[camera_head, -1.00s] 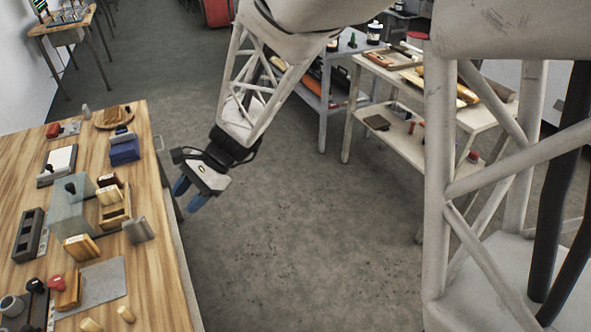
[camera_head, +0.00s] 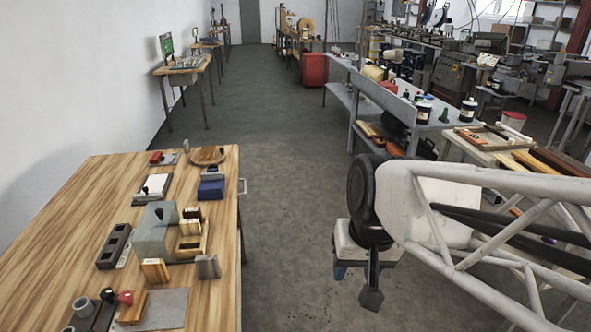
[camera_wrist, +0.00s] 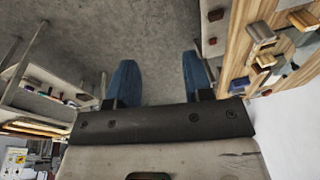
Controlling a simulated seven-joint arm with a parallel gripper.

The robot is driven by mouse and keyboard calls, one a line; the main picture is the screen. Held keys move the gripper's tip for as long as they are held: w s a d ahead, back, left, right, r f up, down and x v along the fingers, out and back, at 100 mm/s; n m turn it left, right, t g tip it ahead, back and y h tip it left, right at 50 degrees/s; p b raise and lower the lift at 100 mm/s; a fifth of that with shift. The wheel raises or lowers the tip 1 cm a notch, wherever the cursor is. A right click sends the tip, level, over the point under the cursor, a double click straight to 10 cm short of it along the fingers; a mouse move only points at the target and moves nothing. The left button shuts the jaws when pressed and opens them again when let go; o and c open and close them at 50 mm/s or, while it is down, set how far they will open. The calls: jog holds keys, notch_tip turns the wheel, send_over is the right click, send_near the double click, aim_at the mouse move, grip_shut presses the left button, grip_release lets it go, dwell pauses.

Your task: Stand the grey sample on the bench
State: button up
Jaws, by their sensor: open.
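A grey block (camera_head: 208,266), which looks like the grey sample, is at the right edge of the wooden bench (camera_head: 80,235), right of a wooden block. It also shows in the wrist view (camera_wrist: 262,33); I cannot tell whether it stands or lies. A smaller grey piece (camera_head: 210,173) is at a blue box farther back. My gripper (camera_head: 340,271) hangs over the floor, well right of the bench and apart from it. In the wrist view its two blue fingers (camera_wrist: 160,75) are wide apart with nothing between them. In the head view my arm partly hides it.
A grey-green translucent box (camera_head: 152,238), a wooden holder (camera_head: 188,246), a dark slotted block (camera_head: 114,246) and a grey mat (camera_head: 165,309) crowd the bench's right half. Its left part is bare. Shelved workbenches (camera_head: 347,93) stand beyond open floor.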

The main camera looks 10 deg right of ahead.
jog(key=shift+s+d+r+n+t+h, duration=0.2)
jog(key=shift+s+d+r+n+h, duration=0.15)
jog(key=shift+s+d, duration=0.2)
jog(key=shift+s+d+r+n+t+h, duration=0.25)
jog(key=shift+s+d+h, duration=0.1)
jog(key=shift+s+d, duration=0.2)
